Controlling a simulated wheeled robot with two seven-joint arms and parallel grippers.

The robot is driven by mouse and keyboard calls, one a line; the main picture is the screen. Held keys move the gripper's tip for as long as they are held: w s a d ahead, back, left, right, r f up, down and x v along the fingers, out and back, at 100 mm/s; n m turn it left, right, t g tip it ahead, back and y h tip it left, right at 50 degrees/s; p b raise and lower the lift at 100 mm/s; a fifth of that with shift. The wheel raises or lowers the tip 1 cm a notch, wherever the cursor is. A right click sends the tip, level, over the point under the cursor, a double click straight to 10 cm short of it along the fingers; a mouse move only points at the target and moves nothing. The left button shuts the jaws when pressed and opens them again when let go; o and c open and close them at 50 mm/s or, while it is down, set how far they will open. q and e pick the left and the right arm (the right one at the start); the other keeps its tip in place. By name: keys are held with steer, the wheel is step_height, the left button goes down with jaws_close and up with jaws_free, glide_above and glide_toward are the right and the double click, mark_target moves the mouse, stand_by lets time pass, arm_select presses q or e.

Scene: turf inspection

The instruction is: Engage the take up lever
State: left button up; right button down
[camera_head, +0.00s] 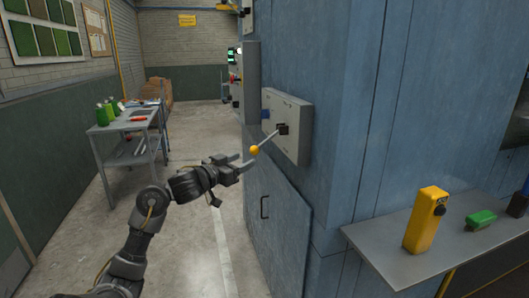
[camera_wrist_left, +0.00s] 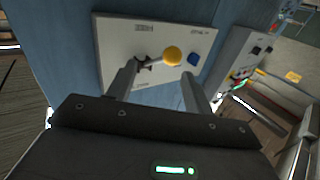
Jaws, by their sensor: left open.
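The take-up lever (camera_head: 268,140) is a thin metal rod with a yellow ball knob (camera_head: 254,150), mounted on a pale grey panel (camera_head: 297,114) on the blue machine's side. The rod slopes down and to the left from a dark pivot. My left gripper (camera_head: 245,164) is open, just below and left of the knob. In the left wrist view the knob (camera_wrist_left: 172,55) shows beyond and between the two open fingers (camera_wrist_left: 160,85), with the lever's pivot behind the left fingertip. I cannot tell whether a finger touches the knob. My right gripper does not show.
The blue machine (camera_head: 400,110) stands close on the right, with a handled door (camera_head: 262,240) below the panel. A grey shelf (camera_head: 400,262) carries a yellow device (camera_head: 426,220) and a green item (camera_head: 481,220). A metal cart (camera_head: 110,125) stands at left; the floor between is clear.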

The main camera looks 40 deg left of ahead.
mark_target(251, 151)
arm_select(q)
steer(key=shift+y, duration=0.4)
steer(key=w, duration=0.2)
steer(key=w+a+p, duration=0.1)
steer(key=w, duration=0.2)
steer(key=w+a, duration=0.1)
steer(key=w, duration=0.1)
steer(key=shift+w+r+p, duration=0.15)
steer(key=shift+w+p, duration=0.1)
steer(key=shift+p, duration=0.15)
steer(key=shift+w, duration=0.7)
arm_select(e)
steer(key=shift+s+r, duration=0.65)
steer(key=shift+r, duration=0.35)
arm_select(q)
steer(key=shift+c, duration=0.4)
